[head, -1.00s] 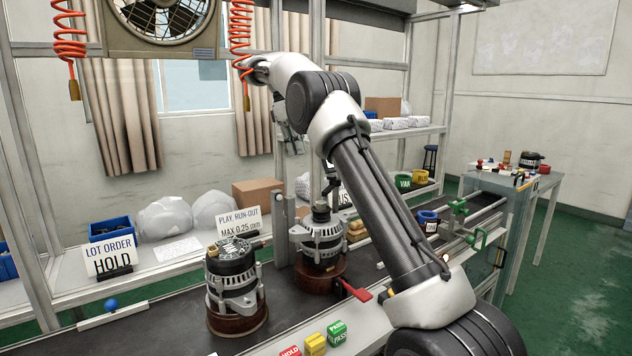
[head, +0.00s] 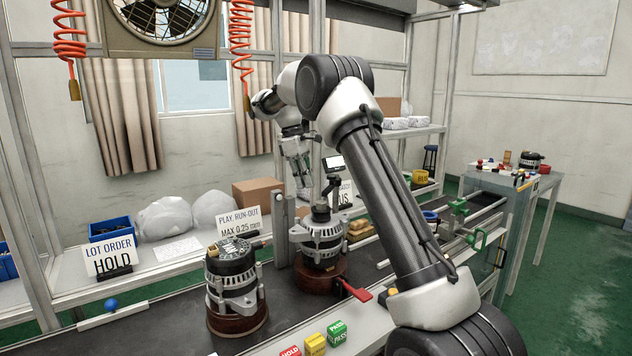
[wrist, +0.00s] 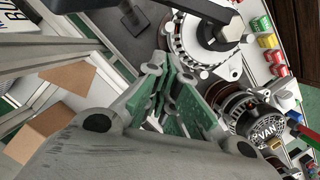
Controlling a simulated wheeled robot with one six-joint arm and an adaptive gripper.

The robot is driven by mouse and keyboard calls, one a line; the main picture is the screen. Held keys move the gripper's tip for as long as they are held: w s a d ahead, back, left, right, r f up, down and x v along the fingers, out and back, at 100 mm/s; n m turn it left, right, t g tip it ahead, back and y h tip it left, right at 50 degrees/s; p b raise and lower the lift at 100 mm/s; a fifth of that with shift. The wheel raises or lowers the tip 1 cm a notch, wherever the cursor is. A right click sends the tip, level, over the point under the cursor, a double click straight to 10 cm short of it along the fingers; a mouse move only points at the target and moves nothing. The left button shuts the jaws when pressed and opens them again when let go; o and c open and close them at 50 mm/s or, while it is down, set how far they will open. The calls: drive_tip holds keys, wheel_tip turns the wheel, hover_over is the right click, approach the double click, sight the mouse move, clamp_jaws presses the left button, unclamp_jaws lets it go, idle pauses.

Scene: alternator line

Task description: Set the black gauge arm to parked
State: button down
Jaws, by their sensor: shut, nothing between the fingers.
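The black gauge arm (head: 331,186) stands over the right alternator (head: 322,240), with a small display (head: 333,163) at its top. In the wrist view a black bar and block (wrist: 228,26) cross over an alternator (wrist: 190,45) at the top. My gripper (head: 305,184) is behind and left of the gauge display in the head view, above the line. In the wrist view my gripper (wrist: 163,75) is shut and empty, its green-padded fingers apart from the black bar. Whether it touches any other part of the gauge is unclear.
A second alternator (head: 232,285) stands on the dark conveyor to the left. A grey upright post (head: 284,230) is beside the right alternator. A red lever (head: 355,291) sticks out in front. Red, yellow and green blocks (head: 315,344) line the front edge. A "PLAY, RUN-OUT" sign (head: 241,222) stands behind.

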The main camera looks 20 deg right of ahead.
sight(329, 187)
drive_tip(key=shift+s+d+r, duration=0.15)
drive_tip(key=shift+s+d, duration=1.2)
drive_tip(key=shift+s+d+n, duration=0.15)
drive_tip(key=shift+s+n, duration=0.25)
drive_tip(key=shift+n, duration=0.2)
drive_tip(key=shift+s+d+n+t, duration=0.3)
drive_tip(key=shift+s+n, duration=0.35)
drive_tip(key=shift+n, duration=0.25)
drive_tip(key=n, duration=0.1)
drive_tip(key=s+d+n, duration=0.1)
drive_tip(key=shift+s+d+n+t+h, duration=0.1)
drive_tip(key=shift+s+n+t+h, duration=0.2)
drive_tip(key=n, duration=0.1)
drive_tip(key=s+d+n, duration=0.1)
drive_tip(key=shift+s+d+n+t, duration=0.1)
drive_tip(key=shift+d+n+t, duration=0.2)
drive_tip(key=shift+n, duration=0.1)
drive_tip(key=shift+s+d+n+t, duration=0.15)
drive_tip(key=shift+s+d+n, duration=0.1)
drive_tip(key=shift+d+n, duration=0.4)
drive_tip(key=shift+s+d+n+t, duration=0.15)
drive_tip(key=shift+s+d+n, duration=0.1)
drive_tip(key=shift+d+n, duration=0.4)
drive_tip(key=shift+d, duration=0.1)
